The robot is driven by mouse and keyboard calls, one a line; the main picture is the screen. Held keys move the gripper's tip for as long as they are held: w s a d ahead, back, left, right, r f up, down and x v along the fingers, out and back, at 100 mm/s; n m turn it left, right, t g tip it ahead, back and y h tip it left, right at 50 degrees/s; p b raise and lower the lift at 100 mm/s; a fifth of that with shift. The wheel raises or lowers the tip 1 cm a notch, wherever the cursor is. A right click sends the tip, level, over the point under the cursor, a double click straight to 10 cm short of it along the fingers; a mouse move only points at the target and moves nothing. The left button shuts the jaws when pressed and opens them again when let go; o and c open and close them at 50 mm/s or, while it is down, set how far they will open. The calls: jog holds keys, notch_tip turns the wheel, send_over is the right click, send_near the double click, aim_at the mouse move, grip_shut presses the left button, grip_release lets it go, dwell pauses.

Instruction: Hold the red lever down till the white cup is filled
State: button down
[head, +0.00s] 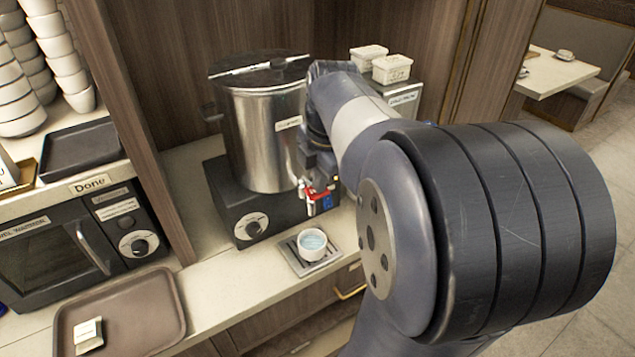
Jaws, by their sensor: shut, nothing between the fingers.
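The red lever (318,192) sits on the tap at the lower right of a large steel pot (262,130). My gripper (306,187) is at the lever, small and partly hidden by my own arm. It is shut with nothing held. I cannot tell whether it touches or presses the lever. The white cup (312,254) stands upright on a small metal drip tray (291,258), below and in front of the tap. Pale bluish liquid shows inside the cup, near the rim. No clear stream from the tap is visible.
The pot stands on a dark base with a knob (252,228). A brown tray (150,310) with a small packet lies at the lower left. A microwave-like warmer (60,255) and stacked bowls (60,55) are left of a wooden divider. Two white tubs (391,69) stand behind my arm.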

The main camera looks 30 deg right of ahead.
jog(key=shift+s+f+t+b, duration=0.25)
jog(key=shift+f+t+b, duration=0.3)
jog(key=shift+b, duration=0.3)
jog(key=shift+r, duration=0.1)
jog(key=shift+r+p, duration=0.15)
jog(key=shift+p, duration=0.15)
jog(key=shift+r+p, duration=0.6)
jog(key=shift+r, duration=0.1)
jog(key=shift+w+a+r+p, duration=0.1)
jog(key=shift+r+p, duration=0.45)
jog(key=shift+r, duration=0.05)
notch_tip(320, 180, up, 13)
jog(key=p, duration=0.2)
jog(key=shift+s+f, duration=0.15)
jog(key=shift+s, duration=0.25)
